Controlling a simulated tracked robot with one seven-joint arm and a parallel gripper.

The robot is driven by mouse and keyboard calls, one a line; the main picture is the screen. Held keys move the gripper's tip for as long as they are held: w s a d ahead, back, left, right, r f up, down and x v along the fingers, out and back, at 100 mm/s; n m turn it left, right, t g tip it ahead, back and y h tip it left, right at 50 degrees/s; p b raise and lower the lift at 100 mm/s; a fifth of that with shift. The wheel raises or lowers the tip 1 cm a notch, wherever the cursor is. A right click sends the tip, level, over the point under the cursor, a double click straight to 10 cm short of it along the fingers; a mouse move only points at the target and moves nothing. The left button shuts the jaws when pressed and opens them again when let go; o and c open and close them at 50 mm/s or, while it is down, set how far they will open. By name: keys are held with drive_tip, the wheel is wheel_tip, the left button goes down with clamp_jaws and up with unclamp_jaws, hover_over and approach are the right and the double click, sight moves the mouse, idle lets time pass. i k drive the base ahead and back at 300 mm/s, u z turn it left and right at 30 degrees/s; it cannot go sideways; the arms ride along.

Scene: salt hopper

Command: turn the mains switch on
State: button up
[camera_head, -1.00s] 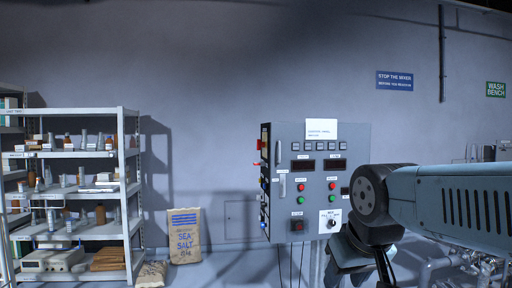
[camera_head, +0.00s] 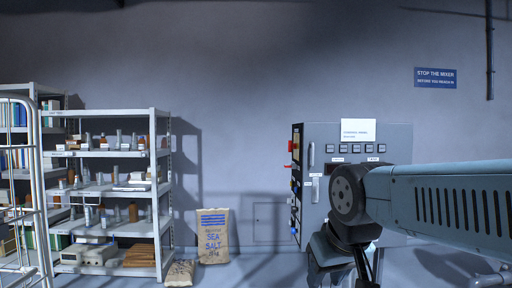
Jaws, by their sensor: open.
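The grey control panel (camera_head: 400,134) stands right of centre against the wall, with a white label card (camera_head: 358,131) at its top. A row of small dark buttons (camera_head: 343,148) and a tall pale handle (camera_head: 311,157) show on its front. Red parts (camera_head: 293,147) and other coloured parts stick out on its narrow left side. I cannot tell which control is the mains switch; no marking is readable. My arm covers most of the panel's lower front, including where the coloured buttons and white-plated knob were. I cannot make out my gripper's fingers.
A shelf rack (camera_head: 110,153) with bottles and boxes stands at left, with a white wire frame (camera_head: 38,185) nearer. A sea salt sack (camera_head: 213,237) and a smaller sack (camera_head: 180,273) are on the floor. Floor left of the panel looks clear. A blue sign (camera_head: 435,78) hangs at right.

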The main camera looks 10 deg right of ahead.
sight(291, 146)
drive_tip(key=u, duration=0.4)
drive_tip(key=i, duration=2.05)
drive_tip(key=z, duration=0.7)
drive_tip(key=k, duration=0.95)
drive_tip(key=z, duration=0.2)
drive_tip(key=i, duration=0.95)
drive_tip(key=u, duration=0.05)
